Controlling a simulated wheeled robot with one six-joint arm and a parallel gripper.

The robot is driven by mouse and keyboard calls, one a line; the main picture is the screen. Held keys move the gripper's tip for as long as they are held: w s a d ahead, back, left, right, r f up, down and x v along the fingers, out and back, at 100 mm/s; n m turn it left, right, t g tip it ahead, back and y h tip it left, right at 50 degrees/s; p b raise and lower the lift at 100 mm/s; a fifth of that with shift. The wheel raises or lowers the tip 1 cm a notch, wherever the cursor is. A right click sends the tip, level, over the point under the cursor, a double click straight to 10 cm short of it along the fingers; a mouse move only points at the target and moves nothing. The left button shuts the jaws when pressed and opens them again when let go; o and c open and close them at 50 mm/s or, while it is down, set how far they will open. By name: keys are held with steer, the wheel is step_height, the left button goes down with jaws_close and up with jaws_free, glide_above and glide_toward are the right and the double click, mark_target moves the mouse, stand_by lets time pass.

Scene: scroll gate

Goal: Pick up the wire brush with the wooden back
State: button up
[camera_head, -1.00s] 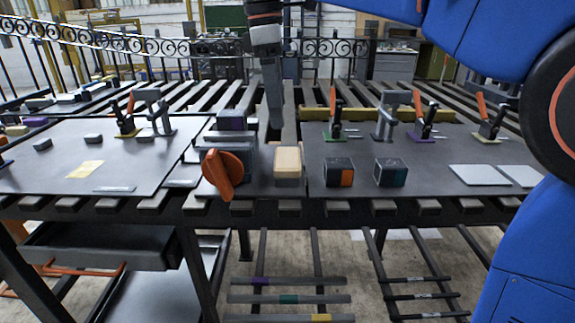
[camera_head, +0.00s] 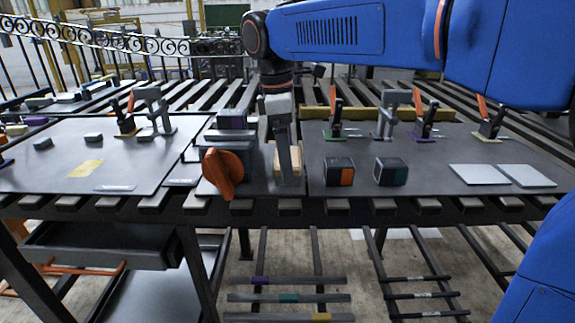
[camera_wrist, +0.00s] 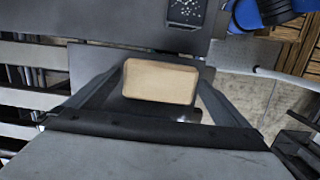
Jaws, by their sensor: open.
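The wire brush with the wooden back (camera_head: 294,160) stands near the front edge of the table, between the orange-knobbed block and a dark cube. Its pale wooden back shows on top in the wrist view (camera_wrist: 160,81); its bristles are hidden there. My gripper (camera_head: 287,178) points down at the brush and covers part of it in the head view. In the wrist view my gripper (camera_wrist: 158,88) is open, with one finger on each side of the wooden back. I cannot tell whether the fingers touch it.
A block with an orange knob (camera_head: 222,172) stands close to the left of the brush. A dark cube with an orange face (camera_head: 339,172) and one with a teal face (camera_head: 391,171) stand to the right. Upright toggle clamps (camera_head: 336,118) stand behind. Flat plates (camera_head: 480,174) lie at the right.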

steer(key=shift+d+f, duration=0.1)
steer(key=shift+f, duration=0.35)
steer(key=c, duration=1.1)
step_height(320, 180, up, 10)
steer(key=shift+r, duration=0.1)
